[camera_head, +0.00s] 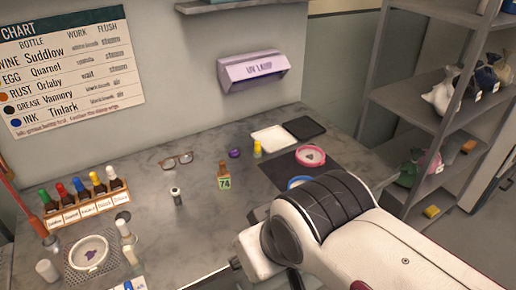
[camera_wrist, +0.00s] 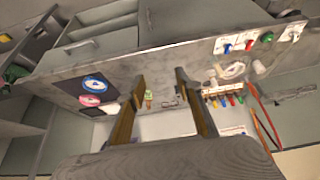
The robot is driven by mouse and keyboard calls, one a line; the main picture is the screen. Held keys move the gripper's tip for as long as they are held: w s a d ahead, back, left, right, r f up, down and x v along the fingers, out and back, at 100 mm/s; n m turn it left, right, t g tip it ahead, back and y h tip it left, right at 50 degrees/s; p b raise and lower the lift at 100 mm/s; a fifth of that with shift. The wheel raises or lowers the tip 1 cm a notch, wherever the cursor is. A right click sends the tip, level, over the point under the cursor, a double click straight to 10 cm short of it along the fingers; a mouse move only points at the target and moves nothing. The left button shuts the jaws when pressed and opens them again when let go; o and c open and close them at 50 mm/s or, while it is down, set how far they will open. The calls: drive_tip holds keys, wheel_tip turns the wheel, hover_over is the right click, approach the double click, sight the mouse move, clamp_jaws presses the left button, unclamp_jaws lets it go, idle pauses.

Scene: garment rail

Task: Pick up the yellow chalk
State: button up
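A small upright yellow piece (camera_head: 257,148), which looks like the yellow chalk, stands on the grey counter (camera_head: 205,160) beside a white tray. I cannot make it out in the wrist view, where a finger may hide it. My gripper (camera_wrist: 160,82) is open in the wrist view, its two long fingers apart with nothing held between them. The fingers are above and away from the counter. In the head view my arm fills the lower right, and the fingers are not clearly visible.
A brown bottle tagged 74 (camera_head: 223,176), glasses (camera_head: 176,160), a purple item (camera_head: 234,153) and a pink ring dish (camera_head: 311,156) lie around the yellow piece. A bottle rack (camera_head: 88,208) stands left. A lilac lamp box (camera_head: 253,69) hangs above. Metal shelves (camera_head: 395,98) stand right.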

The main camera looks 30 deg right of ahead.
idle(0.8)
drive_tip(key=w+d+m+t+h, duration=0.1)
drive_tip(key=w+d, duration=0.4)
drive_tip(key=w, duration=0.4)
drive_tip(key=w+d+f+t+h, duration=0.15)
drive_tip(key=w+d, duration=0.35)
drive_tip(key=w, duration=0.5)
drive_tip(key=w+d+r+m+t+h, duration=0.1)
drive_tip(key=w+d, duration=0.4)
drive_tip(key=w, duration=0.4)
drive_tip(key=w+d+f+t, duration=0.2)
drive_tip(key=w+d+f, duration=0.4)
drive_tip(key=w+d, duration=0.25)
drive_tip(key=t+y, duration=0.1)
drive_tip(key=t, duration=0.1)
approach(258, 148)
drive_tip(key=w, duration=0.1)
drive_tip(key=w+d, duration=0.1)
drive_tip(key=shift+w+d, duration=0.2)
drive_tip(key=shift+w, duration=0.2)
drive_tip(key=shift+d+f+y, duration=0.2)
drive_tip(key=shift+f+y, duration=0.05)
drive_tip(key=shift+f, duration=0.25)
drive_tip(key=shift+w, duration=0.1)
drive_tip(key=shift+x, duration=1.25)
